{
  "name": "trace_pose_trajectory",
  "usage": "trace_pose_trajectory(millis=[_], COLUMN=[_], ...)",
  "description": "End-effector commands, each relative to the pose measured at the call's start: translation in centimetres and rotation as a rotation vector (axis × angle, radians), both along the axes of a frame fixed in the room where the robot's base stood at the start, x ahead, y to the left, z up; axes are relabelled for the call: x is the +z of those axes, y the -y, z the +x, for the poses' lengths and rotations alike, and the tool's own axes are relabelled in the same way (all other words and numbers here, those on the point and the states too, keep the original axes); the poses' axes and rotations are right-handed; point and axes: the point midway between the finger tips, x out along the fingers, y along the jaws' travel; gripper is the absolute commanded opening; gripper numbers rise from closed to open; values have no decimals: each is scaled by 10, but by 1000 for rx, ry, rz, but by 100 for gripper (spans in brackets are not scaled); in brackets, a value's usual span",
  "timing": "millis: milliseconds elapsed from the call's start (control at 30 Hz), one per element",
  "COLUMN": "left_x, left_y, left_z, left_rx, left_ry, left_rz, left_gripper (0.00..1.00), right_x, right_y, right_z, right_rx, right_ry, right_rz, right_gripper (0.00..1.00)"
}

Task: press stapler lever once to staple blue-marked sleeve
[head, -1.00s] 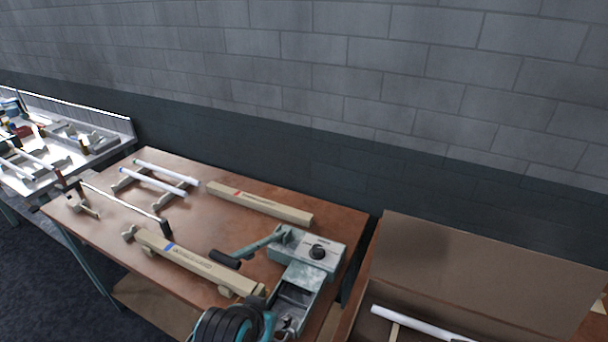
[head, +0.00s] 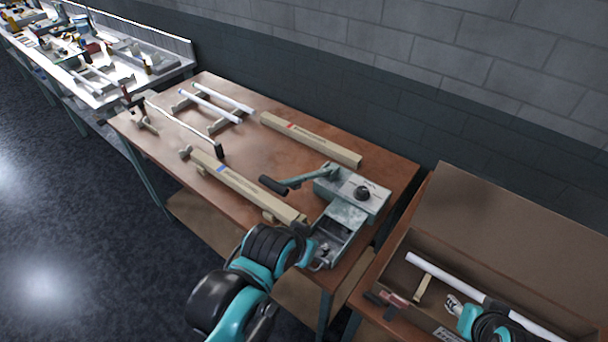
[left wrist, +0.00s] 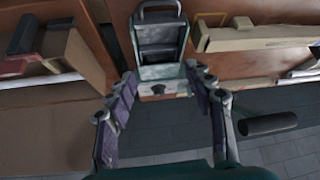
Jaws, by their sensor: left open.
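The grey-green stapler (head: 350,200) stands at the right end of the brown bench, with a dark round knob on its head. Its lever (head: 285,184) points left and ends in a black grip, which also shows in the left wrist view (left wrist: 267,123). The blue-marked sleeve (head: 245,188) is a long tan box lying left of the stapler, its right end close to the stapler's base. My left gripper (head: 308,243) is at the stapler's front side. In the left wrist view my left gripper (left wrist: 161,77) is open, with the stapler between and beyond its fingers.
A red-marked sleeve (head: 310,140) lies behind. White tubes (head: 215,103) rest on supports at the back left. At right, an open cardboard box (head: 480,215) holds a white tube, with my right gripper (head: 485,322) by it, partly cut off.

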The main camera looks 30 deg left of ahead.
Motion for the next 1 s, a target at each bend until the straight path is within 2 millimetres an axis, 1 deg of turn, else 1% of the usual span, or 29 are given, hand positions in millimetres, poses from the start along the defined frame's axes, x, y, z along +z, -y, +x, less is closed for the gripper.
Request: trace_pose_trajectory(millis=[367, 400, 467, 500, 567, 600, 667, 767, 800, 900, 1000], left_x=[0, 0, 1, 3, 9, 15, 27, 51, 62, 83, 98], left_y=[0, 0, 0, -1, -2, -4, -7, -16, -20, -32, -42], left_z=[0, 0, 0, 1, 2, 5, 9, 18, 23, 34, 43], left_rx=[0, 0, -1, -3, -10, -19, -39, -88, -112, -176, -237], left_ry=[0, 0, -1, -4, -14, -24, -48, -104, -131, -201, -264], left_rz=[0, 0, 1, 4, 13, 23, 44, 92, 113, 161, 199], left_gripper=[53, 50, 34, 24, 8, 0, 0, 0, 0, 0, 0], right_x=[0, 0, 1, 3, 9, 15, 27, 54, 66, 93, 116], right_y=[0, 0, 0, 0, 0, 0, 0, 0, 0, 0, 0], right_z=[0, 0, 0, 0, 0, 0, 0, 0, 0, 0, 0], right_rx=[0, 0, 0, 0, 0, 0, 0, 0, 0, 0, 0], right_ry=[0, 0, 0, 0, 0, 0, 0, 0, 0, 0, 0], right_rz=[0, 0, 0, 0, 0, 0, 0, 0, 0, 0, 0], right_gripper=[40, 40, 40, 40, 40, 40, 40, 40, 40, 40, 40])
